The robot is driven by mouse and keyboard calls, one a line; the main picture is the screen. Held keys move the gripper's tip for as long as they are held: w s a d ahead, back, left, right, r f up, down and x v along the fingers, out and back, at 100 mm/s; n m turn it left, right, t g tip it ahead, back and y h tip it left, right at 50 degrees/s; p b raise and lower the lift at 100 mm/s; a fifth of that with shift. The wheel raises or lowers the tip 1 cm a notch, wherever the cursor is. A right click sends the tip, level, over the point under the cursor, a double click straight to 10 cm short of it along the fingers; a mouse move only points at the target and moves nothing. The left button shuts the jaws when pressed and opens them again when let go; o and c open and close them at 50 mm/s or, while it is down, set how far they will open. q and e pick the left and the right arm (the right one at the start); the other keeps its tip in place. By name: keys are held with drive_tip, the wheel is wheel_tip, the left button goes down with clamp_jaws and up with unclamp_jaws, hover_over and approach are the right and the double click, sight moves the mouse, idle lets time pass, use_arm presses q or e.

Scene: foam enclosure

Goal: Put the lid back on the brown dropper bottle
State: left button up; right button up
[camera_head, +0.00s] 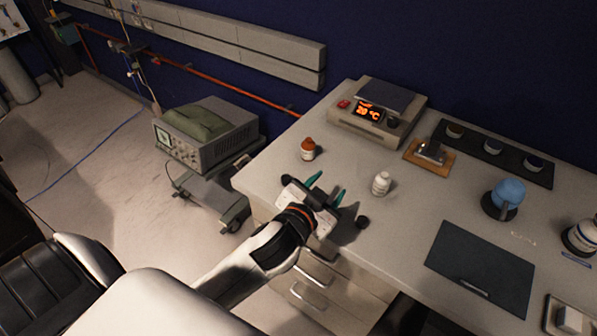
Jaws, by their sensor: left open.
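A small brown bottle with a pale label (307,151) stands upright on the bench near its left edge. A small dark round piece (362,222), possibly the lid, lies on the bench near the front edge; it is too small to make out for sure. My left gripper (327,187) has green fingertips spread apart with nothing visible between them. It is over the front left part of the bench, in front of the brown bottle and to the left of the dark piece. My right gripper is not in view.
A white bottle (381,184) stands just right of my left gripper. A hot plate with a lit display (377,115), a wooden block (429,157), a black tray with several jars (485,155), a blue flask (508,195) and a dark mat (481,262) occupy the back and right.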

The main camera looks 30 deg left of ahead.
use_arm(q)
drive_tip(key=w+d+r+m+t+h, duration=0.4)
drive_tip(key=d+r+m+h, duration=0.5)
drive_tip(key=r, duration=0.4)
drive_tip(key=s+d+m+g+h, duration=0.2)
drive_tip(key=d+m+g+h, duration=0.5)
drive_tip(key=m+g+h, duration=0.5)
drive_tip(key=w+a+f+m+g+y, duration=0.1)
drive_tip(key=a+f+m+g+y, duration=0.6)
drive_tip(key=f+y, duration=0.35)
drive_tip(key=w+a+r+n+y, duration=0.1)
drive_tip(key=a+y, duration=0.9)
drive_tip(key=a, duration=1.2)
drive_tip(key=w+n, duration=0.1)
drive_tip(key=n, duration=0.1)
drive_tip(key=shift+a+n, duration=0.25)
drive_tip(key=shift+n, duration=0.15)
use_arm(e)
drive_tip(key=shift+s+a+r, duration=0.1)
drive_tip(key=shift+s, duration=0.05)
